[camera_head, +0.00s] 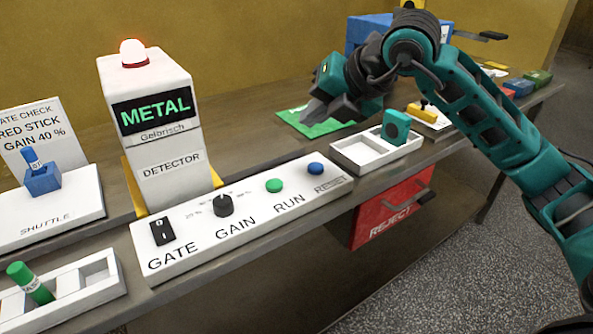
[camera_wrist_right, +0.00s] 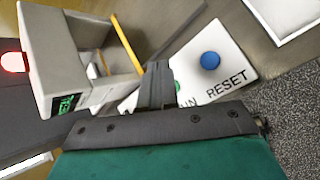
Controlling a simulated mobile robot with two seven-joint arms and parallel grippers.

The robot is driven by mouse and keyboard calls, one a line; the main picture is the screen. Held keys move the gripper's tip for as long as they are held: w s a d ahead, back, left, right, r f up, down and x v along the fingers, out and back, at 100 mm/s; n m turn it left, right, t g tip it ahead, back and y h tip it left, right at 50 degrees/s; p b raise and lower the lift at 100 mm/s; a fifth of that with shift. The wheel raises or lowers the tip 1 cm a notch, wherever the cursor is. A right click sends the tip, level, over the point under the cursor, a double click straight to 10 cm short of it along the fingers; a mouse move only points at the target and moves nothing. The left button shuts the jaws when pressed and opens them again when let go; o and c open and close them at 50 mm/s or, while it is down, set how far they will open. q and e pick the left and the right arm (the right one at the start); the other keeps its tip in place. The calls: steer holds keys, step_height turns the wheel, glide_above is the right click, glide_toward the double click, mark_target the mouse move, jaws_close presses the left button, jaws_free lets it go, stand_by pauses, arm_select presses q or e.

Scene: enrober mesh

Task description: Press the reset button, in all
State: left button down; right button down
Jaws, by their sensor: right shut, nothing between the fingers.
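The reset button is a blue round button (camera_head: 315,169) at the right end of the white control panel (camera_head: 262,233), above the printed word RESET. It also shows in the right wrist view as a blue button (camera_wrist_right: 210,61), uncovered. My right gripper (camera_head: 325,110) is shut and empty, held in the air above and behind the panel's right end. In the right wrist view its closed fingers (camera_wrist_right: 157,85) appear left of the blue button, apart from it in the picture, and partly cover the green RUN button. My left gripper is not in view.
The METAL detector (camera_head: 165,150), with a red lamp, stands behind the panel. Its left neighbour is the shuttle (camera_head: 60,215) with a blue stick. A white tray (camera_head: 352,155) with a teal block (camera_head: 395,127) lies right of the panel. A red REJECT bin (camera_head: 392,208) is below the edge.

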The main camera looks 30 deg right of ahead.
steer(key=shift+w+d+r+m+t+h, duration=0.1)
steer(key=shift+d+r+m+t+h, duration=0.1)
steer(key=shift+d+r+h, duration=0.25)
steer(key=shift+w+d+r+m+t+h, duration=0.1)
steer(key=shift+d+r+m+h, duration=0.15)
steer(key=shift+d, duration=0.35)
steer(key=shift+f, duration=0.1)
steer(key=b, duration=0.6)
glide_above(320, 168)
step_height(320, 168, down, 8)
steer(key=shift+r, duration=0.15)
steer(key=shift+f+b, duration=0.55)
steer(key=shift+b, duration=0.1)
stand_by(0.4)
